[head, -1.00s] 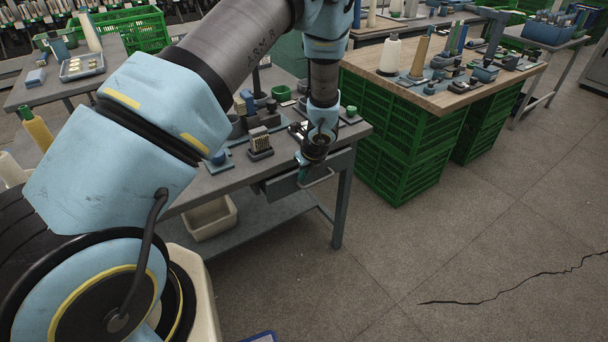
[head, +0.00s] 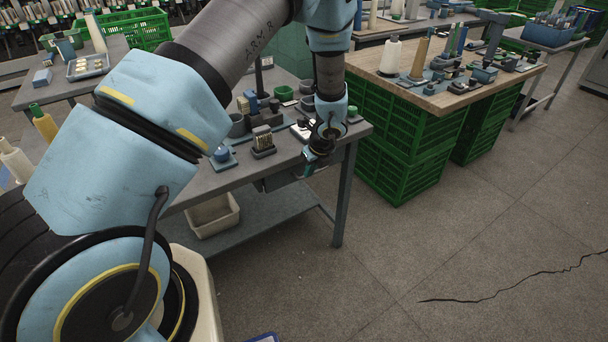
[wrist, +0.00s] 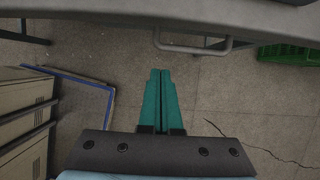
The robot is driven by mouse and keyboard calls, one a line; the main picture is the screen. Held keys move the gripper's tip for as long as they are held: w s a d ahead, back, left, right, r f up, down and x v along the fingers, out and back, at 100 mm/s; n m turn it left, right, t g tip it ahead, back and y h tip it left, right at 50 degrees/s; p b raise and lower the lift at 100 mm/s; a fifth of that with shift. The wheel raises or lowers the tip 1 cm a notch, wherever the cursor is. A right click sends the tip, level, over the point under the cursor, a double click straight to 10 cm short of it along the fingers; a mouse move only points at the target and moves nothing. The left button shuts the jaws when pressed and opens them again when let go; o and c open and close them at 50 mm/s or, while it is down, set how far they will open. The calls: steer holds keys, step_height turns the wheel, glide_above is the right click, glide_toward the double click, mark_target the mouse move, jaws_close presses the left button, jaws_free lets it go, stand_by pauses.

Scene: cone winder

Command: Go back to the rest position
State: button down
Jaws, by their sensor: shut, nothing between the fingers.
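My gripper (head: 318,160) hangs at the front edge of the grey workbench (head: 290,168) in the head view, partly hidden by my own wrist. In the wrist view its two teal fingers (wrist: 160,72) lie side by side, shut, with nothing held. Beyond and above the fingertips, a drawer handle (wrist: 192,46) shows under the bench edge. The fingers appear apart from it. Bare floor shows around the fingertips.
Small fixtures, including a blue knob block (head: 222,156), stand on the bench. A white bin (head: 213,217) sits on its lower shelf. Green crates (head: 410,150) carry a wooden top at right. Open floor (head: 450,240) lies in front, with a crack.

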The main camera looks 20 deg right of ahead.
steer(key=a+v, duration=0.1)
steer(key=v, duration=0.6)
steer(key=w+a+r+n+g, duration=0.1)
steer(key=a+r+n, duration=0.4)
steer(key=a+n, duration=0.4)
steer(key=a+r+n+g, duration=0.1)
steer(key=a+r+n, duration=0.55)
steer(key=a, duration=0.35)
steer(key=s+a+r+n, duration=0.2)
steer(key=s+a+n, duration=0.2)
steer(key=a+n, duration=0.3)
steer(key=s+a+r+n+h, duration=0.1)
steer(key=s+a+r+n, duration=0.2)
steer(key=n, duration=0.7)
steer(key=s+a, duration=0.2)
steer(key=a, duration=0.2)
steer(key=shift+g+b, duration=0.35)
steer(key=shift+g, duration=0.05)
steer(key=c, duration=1.6)
jaws_free()
steer(key=shift+a, duration=0.15)
